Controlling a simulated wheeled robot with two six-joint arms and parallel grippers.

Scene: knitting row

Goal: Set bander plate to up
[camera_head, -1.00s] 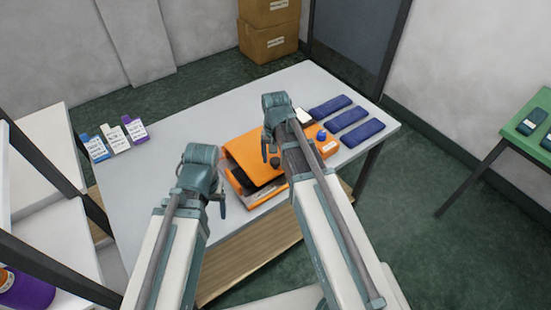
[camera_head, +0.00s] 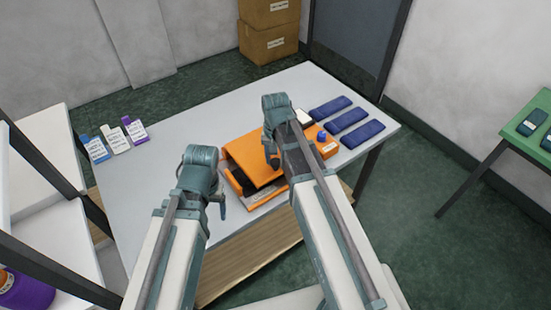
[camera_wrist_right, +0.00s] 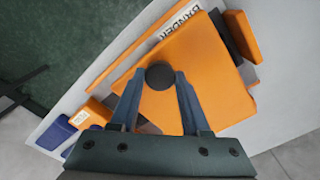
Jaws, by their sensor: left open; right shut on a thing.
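The bander is an orange machine on the white table, with its flat orange plate (camera_head: 246,155) on top. A dark gap shows between the plate and the base at the front left. In the right wrist view the plate (camera_wrist_right: 205,85) carries a round black knob (camera_wrist_right: 160,76) near its edge. My right gripper (camera_head: 271,155) is over the plate, and in the wrist view its fingers (camera_wrist_right: 158,84) are shut on the knob. My left gripper (camera_head: 221,206) is open and empty, left of the bander's front. My right arm hides part of the bander.
Several dark blue folded bands (camera_head: 347,121) lie right of the bander. Labelled packets (camera_head: 114,139) lie at the table's (camera_head: 180,135) far left. The table's middle left is clear. A white shelf (camera_head: 45,170) stands at left, a green table (camera_head: 520,128) at right.

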